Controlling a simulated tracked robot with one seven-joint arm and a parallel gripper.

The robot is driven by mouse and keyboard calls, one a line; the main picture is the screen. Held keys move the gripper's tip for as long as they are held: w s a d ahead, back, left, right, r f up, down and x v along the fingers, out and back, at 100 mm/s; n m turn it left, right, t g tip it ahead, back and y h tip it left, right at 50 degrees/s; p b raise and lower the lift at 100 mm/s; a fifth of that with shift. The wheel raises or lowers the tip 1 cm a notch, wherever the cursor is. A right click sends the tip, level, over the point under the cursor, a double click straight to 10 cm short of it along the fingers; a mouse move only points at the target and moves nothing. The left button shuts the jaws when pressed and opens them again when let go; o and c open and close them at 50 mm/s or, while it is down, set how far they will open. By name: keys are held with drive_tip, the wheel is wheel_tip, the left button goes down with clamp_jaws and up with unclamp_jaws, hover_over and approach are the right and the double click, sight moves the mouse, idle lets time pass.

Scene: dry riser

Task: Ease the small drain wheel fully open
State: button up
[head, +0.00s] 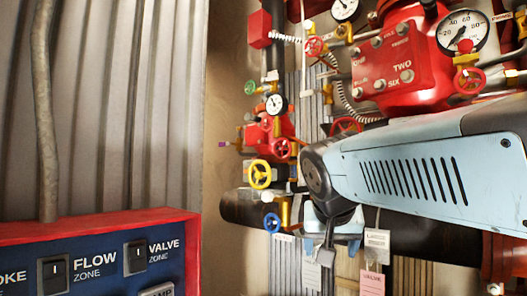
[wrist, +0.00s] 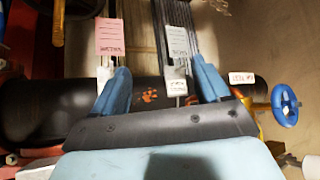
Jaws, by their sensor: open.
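Several handwheels show; I cannot read which one is marked as the drain. A small blue wheel (head: 271,222) sits low on a yellow valve beside the black pipe (head: 240,207). It also shows in the wrist view (wrist: 285,105) at the right, outside my fingers, with a small white label (wrist: 242,77) near it. A larger yellow wheel (head: 260,174) is above it in the head view. My gripper (head: 333,232) is open and points at the pipe, to the right of the blue wheel. In the wrist view my gripper (wrist: 160,65) has nothing between its blue fingers that it grips.
A pink tag (wrist: 109,37) and a white tag (wrist: 178,40) hang in front of my fingers. Red valve bodies (head: 390,65), gauges (head: 464,31) and small red wheels (head: 281,148) crowd the wall above. A blue switch panel (head: 100,260) stands at lower left.

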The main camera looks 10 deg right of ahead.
drive_tip(key=w+r+m+t+h, duration=0.1)
drive_tip(key=w+r+m+h, duration=0.2)
drive_tip(key=r, duration=0.7)
drive_tip(key=m+t+h, duration=0.2)
drive_tip(key=m+h, duration=0.1)
drive_tip(key=m, duration=0.5)
approach(281, 148)
drive_tip(key=shift+t, duration=0.3)
drive_tip(key=x, duration=1.1)
drive_tip(key=shift+d+f, duration=0.15)
drive_tip(key=shift+f, duration=0.1)
